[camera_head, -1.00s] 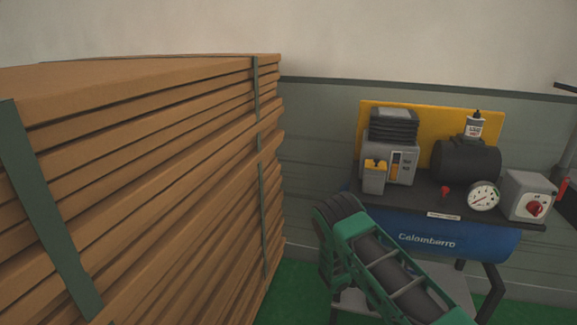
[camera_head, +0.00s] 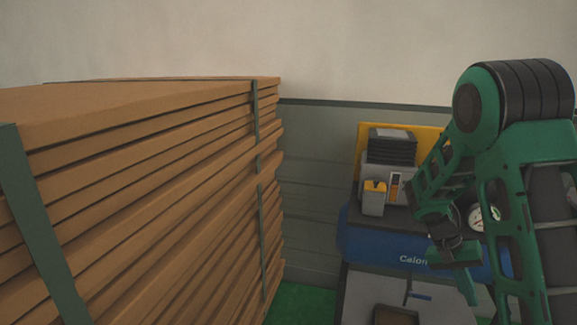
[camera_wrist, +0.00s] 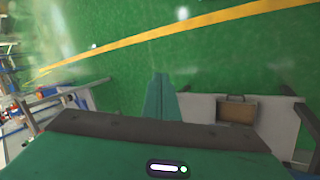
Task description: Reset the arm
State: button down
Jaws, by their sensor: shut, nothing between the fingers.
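My green arm is raised at the right of the head view and folds downward at its elbow. Its wrist end, with my gripper (camera_head: 468,284), hangs in front of the blue air compressor (camera_head: 385,250). In the wrist view my gripper (camera_wrist: 160,90) shows its green fingers together and empty, pointing over the green floor (camera_wrist: 200,70). Nothing touches the fingers.
A tall stack of brown boards (camera_head: 150,190) with green straps fills the left. A brown case (camera_wrist: 237,109) lies on a light grey surface (camera_wrist: 193,108) below the compressor. A yellow line (camera_wrist: 180,32) crosses the floor, which is open there.

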jog(key=s+a+r+t+y, duration=0.1)
jog(key=s+r, duration=0.3)
jog(key=s, duration=0.4)
jog(key=s+a+r+t+y, duration=0.1)
jog(key=s+a+r+y, duration=0.1)
jog(key=s+r, duration=0.3)
jog(key=s+a+r+n+t+y, duration=0.1)
jog(key=s+a+r+y, duration=0.1)
jog(key=s, duration=1.1)
notch_tip(320, 180, up, 2)
jog(key=shift+a+r+t, duration=0.25)
jog(key=shift+a+t, duration=0.05)
jog(key=shift+a, duration=0.55)
jog(key=shift+w, duration=0.15)
jog(key=shift+w+f, duration=0.25)
jog(key=shift+w, duration=0.25)
